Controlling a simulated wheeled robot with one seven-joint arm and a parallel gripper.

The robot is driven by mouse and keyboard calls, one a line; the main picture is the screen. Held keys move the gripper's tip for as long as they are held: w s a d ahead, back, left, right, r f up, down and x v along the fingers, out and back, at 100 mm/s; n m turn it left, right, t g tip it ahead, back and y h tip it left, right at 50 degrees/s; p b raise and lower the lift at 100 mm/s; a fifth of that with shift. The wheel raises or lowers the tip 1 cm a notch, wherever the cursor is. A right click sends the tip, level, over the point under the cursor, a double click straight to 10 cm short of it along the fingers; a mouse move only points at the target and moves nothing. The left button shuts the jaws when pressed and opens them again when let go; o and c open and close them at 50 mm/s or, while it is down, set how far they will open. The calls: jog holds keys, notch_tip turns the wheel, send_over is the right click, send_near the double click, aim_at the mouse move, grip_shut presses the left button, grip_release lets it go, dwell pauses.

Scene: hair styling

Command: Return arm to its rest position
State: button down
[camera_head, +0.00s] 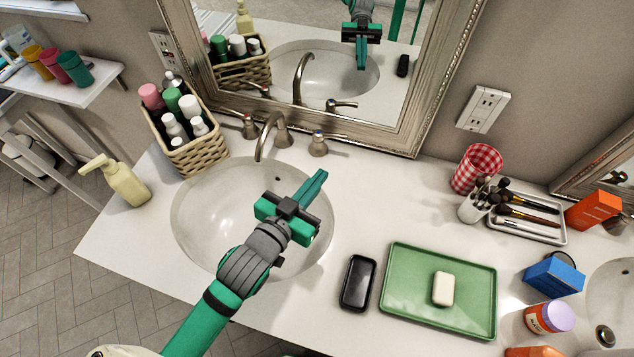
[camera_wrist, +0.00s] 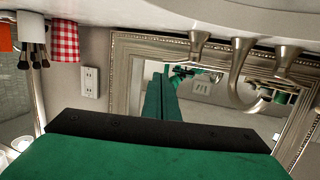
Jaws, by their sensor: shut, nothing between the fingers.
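My gripper (camera_head: 318,180) is green with a dark bracket and hangs over the right side of the white sink basin (camera_head: 212,212) in the head view. Its fingers are together with nothing between them, and they point up and to the right toward the mirror. In the wrist view the closed green fingers (camera_wrist: 161,103) show in front of the mirror (camera_wrist: 205,100). My arm reaches in from the bottom of the head view.
The faucet (camera_head: 270,135) stands close behind my gripper. A green tray (camera_head: 410,285) with a soap bar (camera_head: 443,289) and a black case (camera_head: 358,283) lie to the right. A bottle basket (camera_head: 199,150) and pump bottle (camera_head: 117,180) stand left. Counter right of the sink is partly clear.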

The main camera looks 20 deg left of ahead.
jog(key=shift+s+d+r, duration=0.1)
jog(key=shift+s+d, duration=0.25)
jog(key=shift+s, duration=0.35)
jog(key=shift+a, duration=0.15)
